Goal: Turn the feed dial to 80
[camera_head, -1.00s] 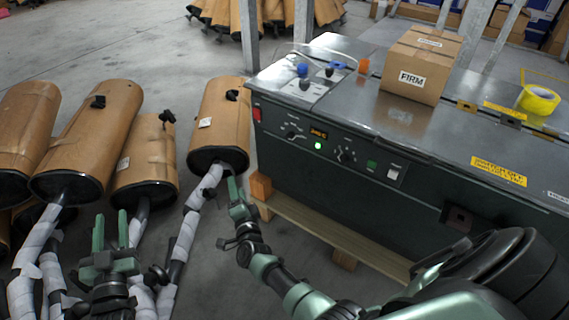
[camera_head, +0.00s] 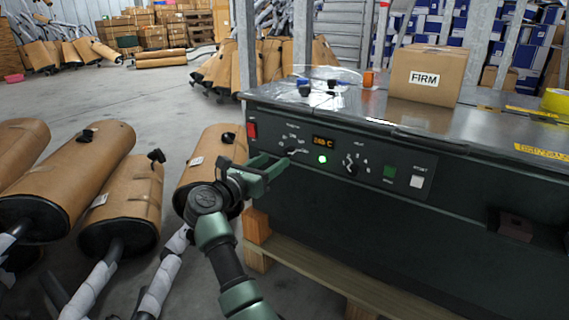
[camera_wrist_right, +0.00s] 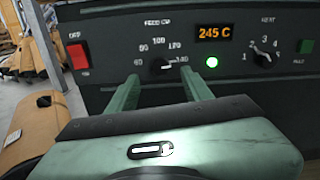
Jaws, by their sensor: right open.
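The feed dial (camera_wrist_right: 163,66) is a small black knob on the dark green front panel of the machine. Numbers are printed in an arc around it, with 80 on its upper left. Its pale mark looks turned to the right, towards the highest number, though it is small. In the head view the dial (camera_head: 291,151) is partly behind my fingers. My right gripper (camera_head: 272,166) is open in front of it. In the right wrist view my gripper's two fingers (camera_wrist_right: 163,86) stand on either side of the dial; contact cannot be told. My left gripper is out of view.
A red OFF switch (camera_wrist_right: 77,56) is left of the dial.

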